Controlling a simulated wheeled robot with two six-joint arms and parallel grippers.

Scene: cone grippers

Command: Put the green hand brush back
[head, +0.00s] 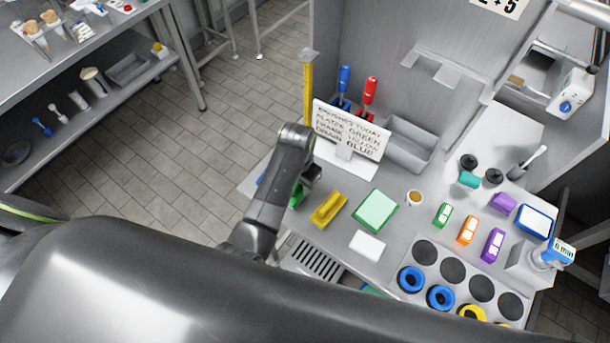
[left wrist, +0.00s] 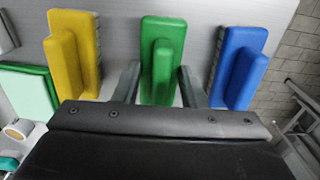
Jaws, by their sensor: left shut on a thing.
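My left gripper (head: 308,178) is over the left end of the counter, mostly hidden by its own arm in the head view. In the left wrist view its two fingers (left wrist: 158,88) stand either side of the green hand brush (left wrist: 163,48) and are shut on it. Only a bit of the green brush (head: 296,197) shows in the head view. The brush lies between the yellow brush (left wrist: 75,50) and the blue brush (left wrist: 238,66). I cannot tell whether it touches the counter. My right gripper is not in view.
A white sign (head: 350,133) with brush colours written on it stands behind the gripper. A grey bin (head: 410,143) is at the back.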

